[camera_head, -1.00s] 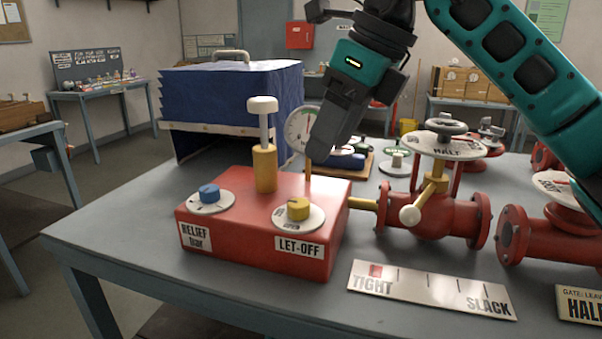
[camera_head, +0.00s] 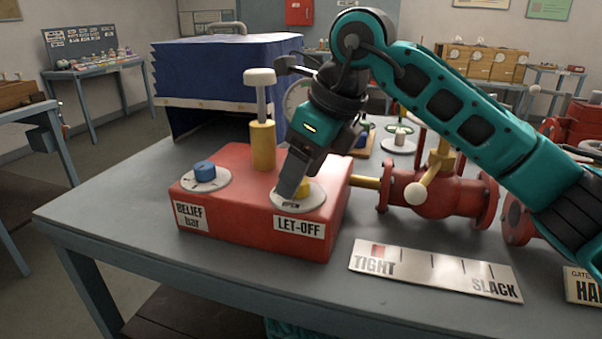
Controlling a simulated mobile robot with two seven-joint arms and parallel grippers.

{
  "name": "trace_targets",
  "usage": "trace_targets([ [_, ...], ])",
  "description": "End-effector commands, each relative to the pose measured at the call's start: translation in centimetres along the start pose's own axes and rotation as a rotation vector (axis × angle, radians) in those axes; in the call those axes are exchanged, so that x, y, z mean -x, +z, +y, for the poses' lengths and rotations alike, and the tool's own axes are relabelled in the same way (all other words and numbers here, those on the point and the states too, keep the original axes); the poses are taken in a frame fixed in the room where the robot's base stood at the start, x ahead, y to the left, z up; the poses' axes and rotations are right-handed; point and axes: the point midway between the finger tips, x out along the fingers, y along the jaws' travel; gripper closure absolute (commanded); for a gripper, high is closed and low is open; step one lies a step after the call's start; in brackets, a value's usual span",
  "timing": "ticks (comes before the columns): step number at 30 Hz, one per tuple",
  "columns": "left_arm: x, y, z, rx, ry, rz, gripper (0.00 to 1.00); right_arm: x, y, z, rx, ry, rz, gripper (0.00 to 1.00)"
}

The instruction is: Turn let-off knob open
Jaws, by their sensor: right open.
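The let-off knob (camera_head: 305,188) is yellow and sits on a white dial (camera_head: 313,201) on top of the red box (camera_head: 252,232), above the LET-OFF label (camera_head: 299,226). The word OPEN shows on the dial's front edge. My right gripper (camera_head: 290,191) points down at the knob from above and hides most of it. I cannot tell whether the fingers touch the knob. Its jaws are open. My left gripper is not in view.
A blue knob (camera_head: 204,170) sits on its own dial at the box's left. A red valve (camera_head: 434,192) stands right, and a TIGHT-SLACK plate (camera_head: 437,269) lies in front.

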Motion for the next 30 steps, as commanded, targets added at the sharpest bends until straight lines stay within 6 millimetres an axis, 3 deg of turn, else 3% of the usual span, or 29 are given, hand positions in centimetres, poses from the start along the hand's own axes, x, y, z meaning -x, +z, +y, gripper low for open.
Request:
trace_targets([
  [11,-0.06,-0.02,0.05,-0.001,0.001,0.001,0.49,-0.76,0.01,0.03,0.001,0.000,0.000,0.37],
  [30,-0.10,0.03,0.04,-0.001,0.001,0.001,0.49,-0.71,0.00,0.02,0.001,0.000,0.000,0.93],
])
